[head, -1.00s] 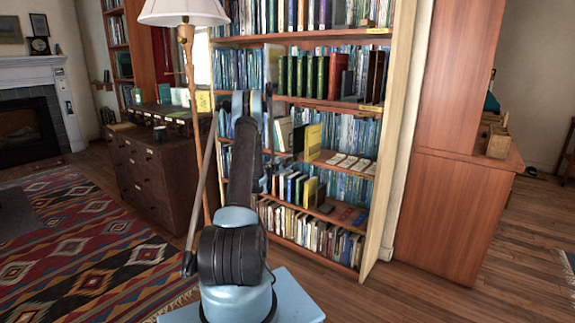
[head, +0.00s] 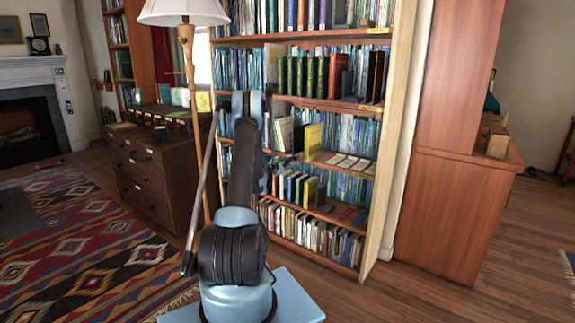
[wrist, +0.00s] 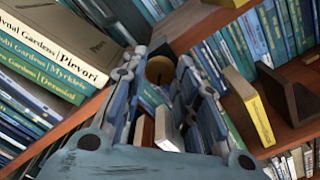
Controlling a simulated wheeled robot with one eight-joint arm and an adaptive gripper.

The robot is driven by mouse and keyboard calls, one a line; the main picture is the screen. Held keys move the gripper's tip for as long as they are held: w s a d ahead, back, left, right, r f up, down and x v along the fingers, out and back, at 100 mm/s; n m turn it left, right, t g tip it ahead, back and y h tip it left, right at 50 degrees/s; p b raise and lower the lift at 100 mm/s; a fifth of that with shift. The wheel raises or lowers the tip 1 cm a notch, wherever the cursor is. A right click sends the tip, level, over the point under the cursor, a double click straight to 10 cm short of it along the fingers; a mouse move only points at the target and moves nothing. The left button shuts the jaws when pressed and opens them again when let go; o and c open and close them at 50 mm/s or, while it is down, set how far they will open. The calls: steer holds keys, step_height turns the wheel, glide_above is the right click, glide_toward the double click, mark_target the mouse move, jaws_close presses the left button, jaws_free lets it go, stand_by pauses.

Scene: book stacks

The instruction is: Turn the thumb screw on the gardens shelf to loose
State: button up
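The thumb screw, a round brass-coloured knob (wrist: 160,70) with a dark part above it, shows in the wrist view at the shelf edge. My gripper (wrist: 162,68) has its two blue-grey fingers spread, with the knob between the fingertips. I cannot tell whether either finger touches it. In the head view my arm hides the screw and most of my gripper in front of the bookcase (head: 392,150).
A yellow book (wrist: 250,105) and a dark bookend (wrist: 287,97) stand on a lower shelf right of my gripper. In the head view a floor lamp (head: 187,60) and a dark drawer cabinet (head: 150,175) are at the left. Open wooden floor (head: 420,295) lies at the right.

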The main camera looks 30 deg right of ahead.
steer(key=o, duration=0.3)
steer(key=shift+f, duration=0.1)
steer(key=v, duration=1.2)
